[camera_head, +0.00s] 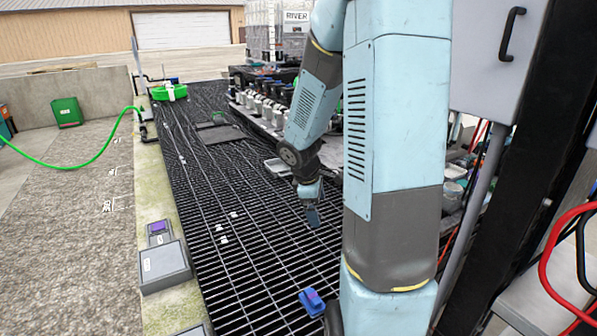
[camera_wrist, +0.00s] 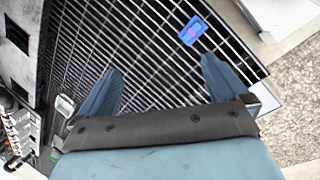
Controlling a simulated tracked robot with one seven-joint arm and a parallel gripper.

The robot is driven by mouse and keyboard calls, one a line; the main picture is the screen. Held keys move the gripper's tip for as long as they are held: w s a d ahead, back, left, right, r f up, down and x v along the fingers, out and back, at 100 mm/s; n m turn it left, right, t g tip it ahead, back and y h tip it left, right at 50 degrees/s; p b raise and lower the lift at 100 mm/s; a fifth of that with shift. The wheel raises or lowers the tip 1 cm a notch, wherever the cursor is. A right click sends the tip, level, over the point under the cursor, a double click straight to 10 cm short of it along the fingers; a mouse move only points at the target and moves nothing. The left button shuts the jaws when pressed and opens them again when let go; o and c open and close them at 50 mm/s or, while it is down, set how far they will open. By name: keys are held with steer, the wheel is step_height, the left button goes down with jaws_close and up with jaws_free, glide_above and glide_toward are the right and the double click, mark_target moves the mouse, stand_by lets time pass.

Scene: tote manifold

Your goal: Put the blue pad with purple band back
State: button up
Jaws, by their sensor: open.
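The blue pad with a purple band (camera_head: 312,302) lies on the dark floor grating, near the bottom of the head view. In the wrist view the pad (camera_wrist: 192,30) lies on the grating beyond my fingertips, toward the upper right and close to the grating's edge. My gripper (camera_head: 312,212) hangs above the grating, apart from the pad. In the wrist view my gripper (camera_wrist: 162,78) has its two blue fingers spread wide, with only grating between them. Where the pad belongs cannot be told for sure.
A grey box (camera_head: 165,268) and a small holder with a purple top (camera_head: 158,228) sit on the concrete curb (camera_head: 170,300) at left. A bench with several jars (camera_head: 262,108) runs along the right of the grating. The middle grating (camera_head: 240,210) is mostly clear.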

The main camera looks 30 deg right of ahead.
steer(key=s+a+r+m+t+y, duration=0.1)
steer(key=s+a+r+m, duration=0.4)
steer(key=r, duration=0.6)
steer(key=s+a+r+m+t+y, duration=0.2)
steer(key=s+a+r+m, duration=0.3)
steer(key=s+a+r, duration=0.4)
steer(key=s+r+t, duration=0.1)
steer(key=s+r, duration=0.1)
steer(key=s, duration=0.1)
steer(key=shift+s+a+r+t+y, duration=0.2)
steer(key=shift+s+a+t+y, duration=0.1)
steer(key=shift+a+t, duration=0.1)
steer(key=shift+c, duration=0.5)
